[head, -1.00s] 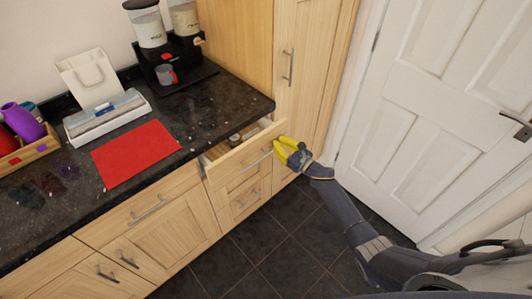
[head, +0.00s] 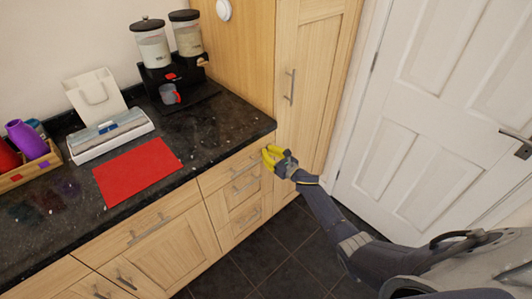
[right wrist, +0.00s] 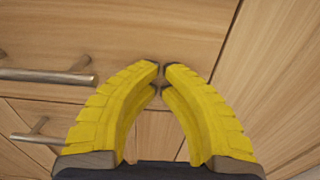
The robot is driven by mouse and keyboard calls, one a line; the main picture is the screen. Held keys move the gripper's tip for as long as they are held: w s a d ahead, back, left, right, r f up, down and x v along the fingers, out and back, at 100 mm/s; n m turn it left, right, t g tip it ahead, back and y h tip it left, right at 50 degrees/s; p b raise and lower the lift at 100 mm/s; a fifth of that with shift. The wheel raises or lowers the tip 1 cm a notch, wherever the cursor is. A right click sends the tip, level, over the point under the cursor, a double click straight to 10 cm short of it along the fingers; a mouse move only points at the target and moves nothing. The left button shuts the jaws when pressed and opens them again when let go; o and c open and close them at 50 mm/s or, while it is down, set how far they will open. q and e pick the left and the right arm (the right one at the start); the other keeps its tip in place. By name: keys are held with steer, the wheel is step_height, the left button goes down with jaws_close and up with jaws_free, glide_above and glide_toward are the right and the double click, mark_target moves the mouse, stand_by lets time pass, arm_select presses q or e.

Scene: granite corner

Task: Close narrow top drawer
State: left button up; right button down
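The narrow top drawer (head: 222,174) is in the wooden unit under the right end of the dark worktop. Its front looks flush with the cabinet face, and no opening shows. My right gripper (head: 268,157), with yellow fingers, is at the right part of the drawer front. In the right wrist view the fingertips (right wrist: 162,76) meet with nothing between them, against or very near the drawer front (right wrist: 120,30). The drawer's bar handle (right wrist: 45,77) is to the left of the fingers, not held. My left gripper is not in view.
More drawers (head: 246,214) are below. A tall cupboard (head: 312,90) stands right of the unit, and a white door (head: 425,110) is farther right. Dark tiled floor (head: 265,255) is clear.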

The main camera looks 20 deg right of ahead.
steer(key=v, duration=1.4)
steer(key=shift+m, duration=0.3)
